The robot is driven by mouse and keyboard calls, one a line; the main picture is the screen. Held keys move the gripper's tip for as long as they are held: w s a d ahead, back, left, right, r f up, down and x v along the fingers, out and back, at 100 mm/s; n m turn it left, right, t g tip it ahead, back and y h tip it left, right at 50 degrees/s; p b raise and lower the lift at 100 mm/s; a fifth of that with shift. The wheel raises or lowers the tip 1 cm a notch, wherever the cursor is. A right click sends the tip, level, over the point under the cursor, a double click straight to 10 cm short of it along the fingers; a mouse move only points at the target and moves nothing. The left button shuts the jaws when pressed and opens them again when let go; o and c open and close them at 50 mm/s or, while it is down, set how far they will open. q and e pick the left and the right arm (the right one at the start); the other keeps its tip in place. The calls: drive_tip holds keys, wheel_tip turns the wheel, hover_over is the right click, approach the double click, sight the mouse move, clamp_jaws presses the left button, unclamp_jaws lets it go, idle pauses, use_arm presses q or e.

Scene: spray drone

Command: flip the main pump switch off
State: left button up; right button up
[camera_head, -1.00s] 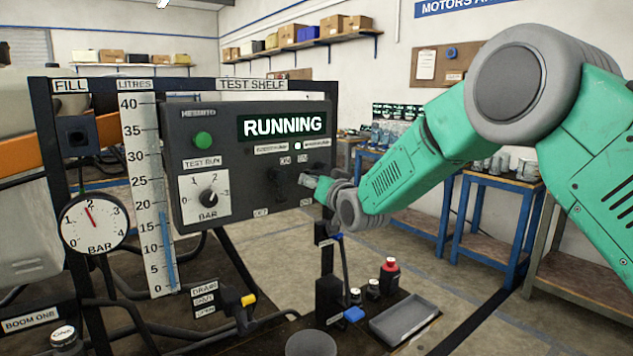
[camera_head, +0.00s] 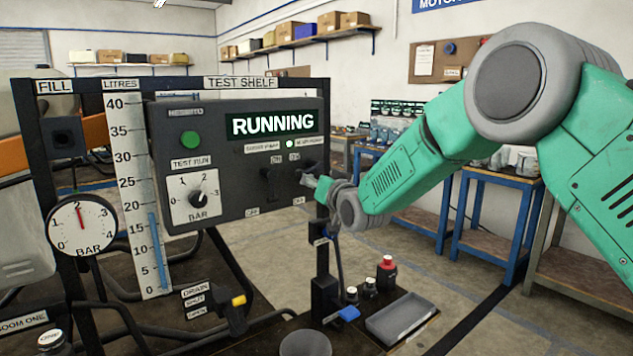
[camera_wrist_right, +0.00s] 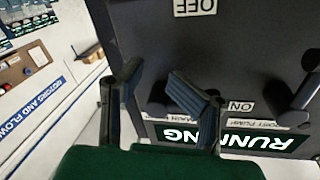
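The dark control panel (camera_head: 237,160) has a lit RUNNING display (camera_head: 272,123) and two switches with ON above and OFF below. The main pump switch is the right one, largely covered by my right gripper (camera_head: 318,184). Its indicator light (camera_head: 290,143) is lit. In the wrist view the picture is upside down: the OFF label (camera_wrist_right: 195,6) is at the top and the ON label (camera_wrist_right: 240,107) lower. My right gripper (camera_wrist_right: 158,98) has its two fingers apart, with a dark switch part (camera_wrist_right: 155,107) showing between them; contact is unclear. My left gripper is out of view.
The booster pump switch (camera_wrist_right: 292,97) is close beside the right gripper. A post with a blue-handled valve (camera_head: 345,313), small bottles (camera_head: 386,273) and a grey tray (camera_head: 400,316) stand below. A pressure gauge (camera_head: 80,226) and litre scale (camera_head: 140,200) are at the left.

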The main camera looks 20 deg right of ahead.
drive_tip(key=shift+s+a, duration=0.15)
drive_tip(key=shift+s, duration=0.05)
drive_tip(key=s+d+r, duration=0.1)
drive_tip(key=s, duration=0.6)
drive_tip(key=s+d+r+p, duration=0.1)
drive_tip(key=s+d+r, duration=0.1)
drive_tip(key=s, duration=0.6)
drive_tip(key=shift+d, duration=0.3)
idle(0.6)
drive_tip(key=shift+s, duration=0.1)
drive_tip(key=s+d, duration=0.1)
drive_tip(key=s, duration=1)
drive_tip(key=shift+s+d, duration=0.35)
drive_tip(key=shift+d, duration=0.05)
drive_tip(key=shift+o, duration=0.4)
